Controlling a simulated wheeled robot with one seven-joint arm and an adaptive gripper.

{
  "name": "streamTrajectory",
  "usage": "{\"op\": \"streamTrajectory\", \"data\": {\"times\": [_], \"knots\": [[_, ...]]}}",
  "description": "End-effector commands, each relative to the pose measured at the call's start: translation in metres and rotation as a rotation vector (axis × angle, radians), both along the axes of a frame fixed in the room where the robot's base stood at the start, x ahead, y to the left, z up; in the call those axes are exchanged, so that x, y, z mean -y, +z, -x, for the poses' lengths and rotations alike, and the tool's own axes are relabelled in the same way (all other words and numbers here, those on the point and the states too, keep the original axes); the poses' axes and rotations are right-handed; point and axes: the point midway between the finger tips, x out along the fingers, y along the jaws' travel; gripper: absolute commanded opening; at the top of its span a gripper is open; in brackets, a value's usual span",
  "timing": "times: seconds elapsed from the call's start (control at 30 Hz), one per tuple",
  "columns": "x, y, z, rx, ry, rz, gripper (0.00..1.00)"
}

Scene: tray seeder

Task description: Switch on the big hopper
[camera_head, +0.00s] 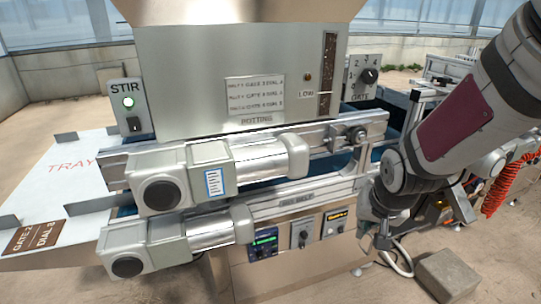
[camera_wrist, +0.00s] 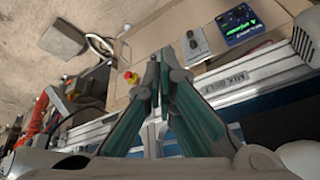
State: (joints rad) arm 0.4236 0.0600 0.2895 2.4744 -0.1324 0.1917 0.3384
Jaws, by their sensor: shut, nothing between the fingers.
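The big hopper (camera_head: 200,70) is a steel box marked POTTING, at the top centre of the head view. My gripper (camera_head: 378,240) is low on the right, beside the lower control panel and well apart from the STIR box. It is shut and empty; its fingers meet in the wrist view (camera_wrist: 162,58).
Below the hopper are belt motors (camera_head: 160,190) and a MIX BELT rail (camera_head: 295,197). A white TRAY table (camera_head: 75,185) is left; a block (camera_head: 450,275) lies on the floor.

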Motion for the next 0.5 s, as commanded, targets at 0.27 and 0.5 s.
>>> {"op": "streamTrajectory", "data": {"times": [0.27, 0.5], "knots": [[0.005, -0.109, -0.047, 0.047, -0.107, -0.153, 0.00], [0.002, -0.191, -0.077, 0.112, -0.225, -0.325, 0.00]]}}
